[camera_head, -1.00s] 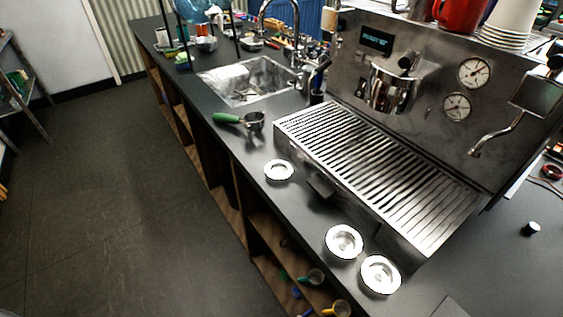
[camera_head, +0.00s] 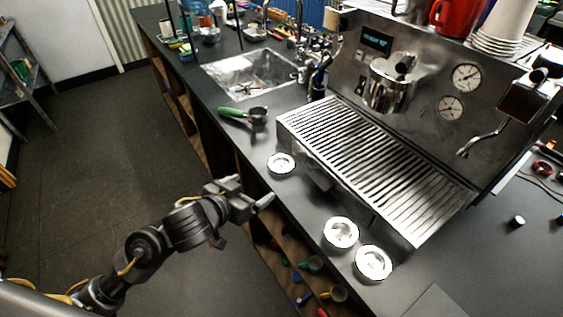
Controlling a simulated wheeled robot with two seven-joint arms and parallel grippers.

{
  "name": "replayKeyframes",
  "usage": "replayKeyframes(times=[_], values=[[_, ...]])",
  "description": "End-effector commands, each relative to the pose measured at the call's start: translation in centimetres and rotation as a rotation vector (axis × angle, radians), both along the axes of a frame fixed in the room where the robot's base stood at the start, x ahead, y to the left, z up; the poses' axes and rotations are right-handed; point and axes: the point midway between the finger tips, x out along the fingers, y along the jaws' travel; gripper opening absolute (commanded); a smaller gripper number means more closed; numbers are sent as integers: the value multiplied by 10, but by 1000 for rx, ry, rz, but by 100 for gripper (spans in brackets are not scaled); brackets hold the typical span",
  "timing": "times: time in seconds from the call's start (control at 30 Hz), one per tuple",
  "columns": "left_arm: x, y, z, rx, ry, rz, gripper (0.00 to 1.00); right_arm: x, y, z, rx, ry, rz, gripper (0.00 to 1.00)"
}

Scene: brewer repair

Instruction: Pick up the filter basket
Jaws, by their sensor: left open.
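Three round, shiny metal pieces lie on the dark counter in front of the espresso machine. One shallow piece (camera_head: 281,163) lies alone near the counter's front edge. Two more, a middle piece (camera_head: 341,232) and a nearer piece (camera_head: 373,263), sit close together further right. I cannot tell for sure which is the filter basket. My left gripper (camera_head: 254,191) is open and empty at the counter's front edge, just below and left of the lone piece and apart from it. My right gripper is not in view.
The espresso machine's slatted drip tray (camera_head: 375,160) borders the pieces behind. A portafilter with a green handle (camera_head: 235,112) lies further back, before the sink (camera_head: 250,75). An open shelf (camera_head: 310,285) with small items is under the counter. A red mug (camera_head: 455,15) stands on the machine.

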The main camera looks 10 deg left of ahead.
Motion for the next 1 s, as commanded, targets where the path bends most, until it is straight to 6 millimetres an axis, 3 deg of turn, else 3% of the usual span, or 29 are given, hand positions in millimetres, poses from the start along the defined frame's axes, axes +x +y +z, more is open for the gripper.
replayKeyframes(times=[0.1, 0.27, 0.37, 0.7, 1.0], values=[[6, -7, 18, -16, -45, -35, 88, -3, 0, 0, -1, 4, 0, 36], [7, -10, 25, -27, -59, -49, 88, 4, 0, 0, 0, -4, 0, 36], [11, -12, 22, -29, -58, -48, 88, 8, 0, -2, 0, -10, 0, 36], [51, -29, 4, -29, -58, -48, 88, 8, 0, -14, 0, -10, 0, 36], [62, -33, 0, -30, -59, -49, 88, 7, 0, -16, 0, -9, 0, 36]])
